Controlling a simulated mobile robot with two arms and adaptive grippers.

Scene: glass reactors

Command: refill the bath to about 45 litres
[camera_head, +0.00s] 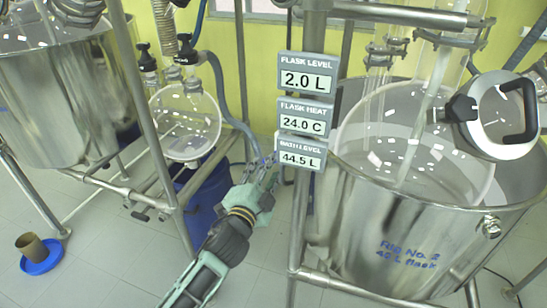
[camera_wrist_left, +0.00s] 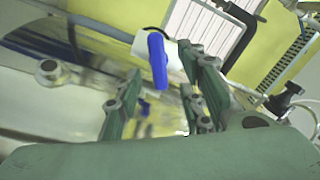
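The steel bath (camera_head: 375,215) marked "Rig No. 2, 40 L flask" stands at the right in the head view, around a large glass flask (camera_head: 410,140). The bath level display (camera_head: 302,153) on the post reads 44.5 L. My left gripper (camera_head: 266,172) is just left of that display. In the left wrist view the fingers of my left gripper (camera_wrist_left: 157,98) stand apart, with nothing visibly clamped. A blue lever handle (camera_wrist_left: 157,60) shows beyond and between them; contact cannot be told. The lever is not distinct in the head view. My right gripper is not in view.
Flask level (camera_head: 305,80) reads 2.0 L and flask heat (camera_head: 304,124) reads 24.0 C. A round steel piece with a black handle (camera_head: 495,115) is at the bath's upper right. A receiver flask (camera_head: 185,125), a blue bin (camera_head: 205,200) and steel posts crowd my left arm.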

